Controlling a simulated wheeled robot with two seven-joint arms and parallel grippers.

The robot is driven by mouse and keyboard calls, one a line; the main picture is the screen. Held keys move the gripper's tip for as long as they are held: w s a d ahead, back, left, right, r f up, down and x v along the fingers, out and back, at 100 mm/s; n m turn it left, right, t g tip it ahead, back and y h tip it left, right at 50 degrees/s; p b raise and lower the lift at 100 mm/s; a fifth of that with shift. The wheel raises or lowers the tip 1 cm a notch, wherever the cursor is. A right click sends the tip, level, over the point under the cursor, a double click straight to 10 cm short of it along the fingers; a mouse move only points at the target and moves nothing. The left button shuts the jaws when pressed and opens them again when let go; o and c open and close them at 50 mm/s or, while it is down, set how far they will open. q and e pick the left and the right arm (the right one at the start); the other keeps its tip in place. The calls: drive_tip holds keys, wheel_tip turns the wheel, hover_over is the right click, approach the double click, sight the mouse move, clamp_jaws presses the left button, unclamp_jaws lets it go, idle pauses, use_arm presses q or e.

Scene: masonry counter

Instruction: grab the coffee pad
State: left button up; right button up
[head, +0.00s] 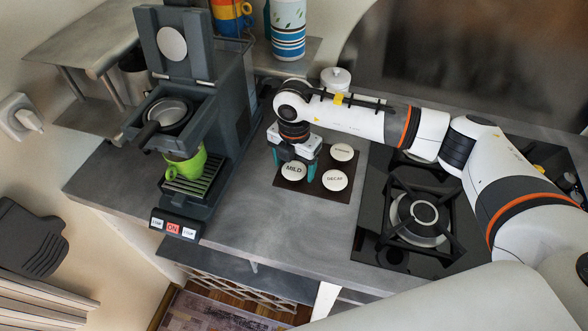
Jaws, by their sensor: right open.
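Several round white coffee pads lie on a dark square mat (312,190) on the counter. The pad labelled MILD (293,171) is at the left, the DECAF pad (335,181) at the right, and another pad (342,152) behind it with lettering too small to read. My right gripper (299,176) points down over the mat at the MILD pad, its teal fingers apart. Whether the fingers touch the pad cannot be told. Part of the mat's back is hidden by my right gripper. My left gripper is not in view.
A dark coffee machine (227,115) with its lid raised stands left of the mat, with a green cup (186,165) on its grille. A gas hob (372,222) lies right of the mat. A white lidded jar (336,79) stands behind. The counter in front (265,230) is clear.

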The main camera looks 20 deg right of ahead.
drive_tip(key=c, duration=1)
drive_tip(key=shift+c, duration=0.2)
